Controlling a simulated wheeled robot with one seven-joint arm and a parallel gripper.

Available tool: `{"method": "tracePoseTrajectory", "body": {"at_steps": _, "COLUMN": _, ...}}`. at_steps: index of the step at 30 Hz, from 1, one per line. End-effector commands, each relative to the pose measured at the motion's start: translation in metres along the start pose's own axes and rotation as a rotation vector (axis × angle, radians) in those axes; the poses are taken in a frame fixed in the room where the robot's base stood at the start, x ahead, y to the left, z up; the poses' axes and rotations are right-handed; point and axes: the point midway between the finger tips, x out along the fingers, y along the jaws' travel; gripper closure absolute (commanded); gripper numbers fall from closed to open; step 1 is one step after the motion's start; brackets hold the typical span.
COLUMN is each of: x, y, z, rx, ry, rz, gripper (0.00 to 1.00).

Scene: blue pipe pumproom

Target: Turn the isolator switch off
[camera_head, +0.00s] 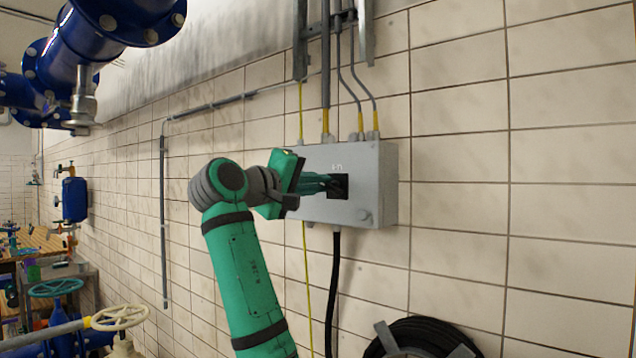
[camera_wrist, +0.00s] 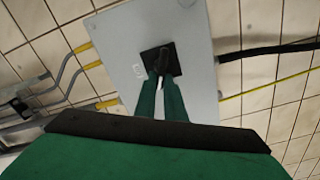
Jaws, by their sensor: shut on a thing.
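The isolator switch is a grey box (camera_head: 368,168) on the tiled wall, with a black square plate (camera_head: 338,194) on its front face. In the wrist view the box (camera_wrist: 198,60) fills the middle, and a black handle (camera_wrist: 162,62) stands out from the plate. My gripper (camera_head: 332,184) reaches the plate from the left. Its two green fingers in the wrist view (camera_wrist: 162,80) lie on either side of the handle and are shut on it. The fingertips hide part of the handle. Small marks beside the plate are too small to read.
Several conduits with yellow ends (camera_head: 325,122) enter the box from above. A black cable (camera_head: 335,290) and a yellow-green wire hang below. A coiled black hose (camera_head: 425,338) is on the wall lower right. Blue pipes (camera_head: 110,30) run at the upper left. The wall to the right is clear.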

Motion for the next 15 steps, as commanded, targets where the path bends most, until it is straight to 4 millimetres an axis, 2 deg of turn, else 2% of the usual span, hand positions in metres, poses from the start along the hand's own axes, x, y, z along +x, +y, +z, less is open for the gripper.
{"method": "tracePoseTrajectory", "body": {"at_steps": 1, "x": 0.0051, "y": -0.0046, "z": 0.0065, "rx": -0.044, "ry": -0.018, "rz": -0.008, "gripper": 1.0}}
{"method": "tracePoseTrajectory", "body": {"at_steps": 15, "x": 0.005, "y": -0.008, "z": 0.0079, "rx": -0.344, "ry": -0.017, "rz": -0.01, "gripper": 1.0}}
